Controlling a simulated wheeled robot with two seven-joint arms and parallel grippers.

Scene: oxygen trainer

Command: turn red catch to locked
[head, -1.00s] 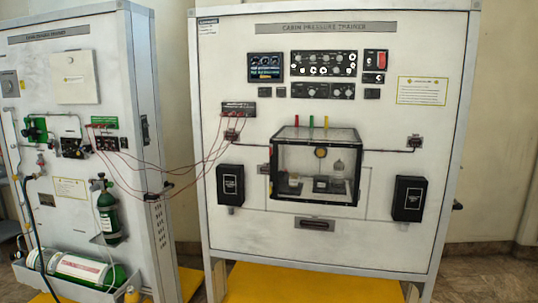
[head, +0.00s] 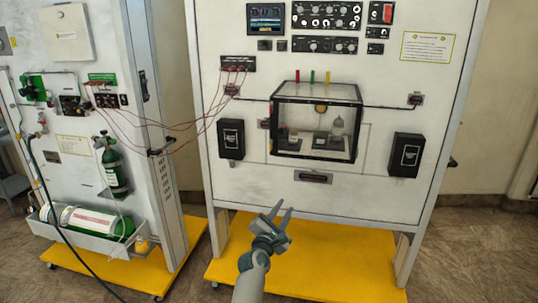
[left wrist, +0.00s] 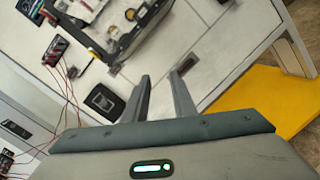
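The red catch (head: 297,76) is a small thin upright piece on the top edge of the clear, black-framed box (head: 276,140) in the head view. My left gripper (head: 284,207) is in front of the panel's lower part, well below the box and the red catch. Its two fingers are apart with nothing between them. The left wrist view also shows it open (left wrist: 160,77), with part of the box at the top. I cannot make out the red catch there. My right gripper is not in view.
Two black boxes (head: 231,139) (head: 406,155) flank the clear box. A dark slotted plate (head: 313,177) is below it. Red cables (head: 185,143) hang between this panel and the left panel with green cylinders (head: 115,175). A yellow base (head: 330,265) extends below.

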